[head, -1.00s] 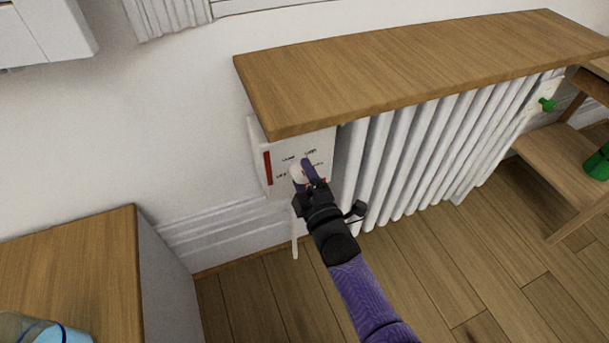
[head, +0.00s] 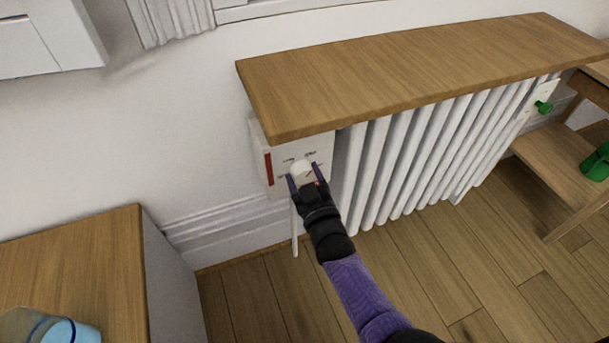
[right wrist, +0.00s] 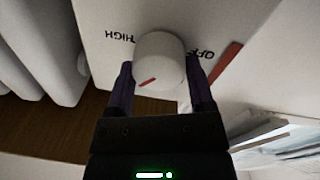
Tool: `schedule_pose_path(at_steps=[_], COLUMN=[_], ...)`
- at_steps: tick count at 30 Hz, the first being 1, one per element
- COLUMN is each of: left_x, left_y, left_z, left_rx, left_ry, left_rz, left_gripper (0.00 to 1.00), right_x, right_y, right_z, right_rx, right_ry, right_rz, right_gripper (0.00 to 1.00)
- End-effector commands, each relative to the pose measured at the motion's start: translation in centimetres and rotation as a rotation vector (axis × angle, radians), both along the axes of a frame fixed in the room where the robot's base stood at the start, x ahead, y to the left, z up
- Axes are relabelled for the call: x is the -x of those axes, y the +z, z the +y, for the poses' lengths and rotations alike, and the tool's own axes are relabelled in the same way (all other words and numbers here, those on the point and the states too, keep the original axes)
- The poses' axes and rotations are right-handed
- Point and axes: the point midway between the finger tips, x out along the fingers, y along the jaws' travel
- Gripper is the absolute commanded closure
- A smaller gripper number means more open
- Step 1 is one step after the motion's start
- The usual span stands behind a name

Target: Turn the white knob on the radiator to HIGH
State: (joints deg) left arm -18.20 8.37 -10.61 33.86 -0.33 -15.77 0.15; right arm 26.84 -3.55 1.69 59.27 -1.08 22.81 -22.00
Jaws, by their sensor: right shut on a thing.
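The white knob (head: 300,168) is on the white control panel (head: 272,187) at the radiator's left end. It also shows in the right wrist view (right wrist: 165,55), with a red mark low on its face at the left. The word HIGH is printed to its upper left there, and OFF to its right. In the head view the red mark is at the knob's lower right. My right gripper (head: 304,175) is shut on the knob, one finger on each side; the fingers also show in the right wrist view (right wrist: 162,85). My left gripper is not in view.
A wooden shelf (head: 410,72) overhangs the panel and the white radiator fins (head: 425,150). A wooden cabinet (head: 75,260) with a glass (head: 60,328) stands at lower left. A green knob (head: 543,106) and a wooden side table (head: 560,165) are at right. The floor below is clear.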

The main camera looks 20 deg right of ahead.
Motion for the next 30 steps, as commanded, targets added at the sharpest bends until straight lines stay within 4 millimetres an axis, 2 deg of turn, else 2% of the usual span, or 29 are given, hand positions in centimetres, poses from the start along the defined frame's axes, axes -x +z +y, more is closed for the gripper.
schedule_pose_path(at_steps=[13,30], left_x=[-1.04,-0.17], left_y=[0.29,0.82], left_z=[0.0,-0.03], left_rx=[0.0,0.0], left_ry=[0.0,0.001], left_rz=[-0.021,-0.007], left_gripper=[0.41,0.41], right_x=[0.05,0.05], right_y=[0.0,-0.05], right_z=[-0.1,-0.29], right_rx=[-0.419,-0.933], right_ry=[0.0,0.0], right_rz=[0.019,0.036], right_gripper=[0.91,0.91])
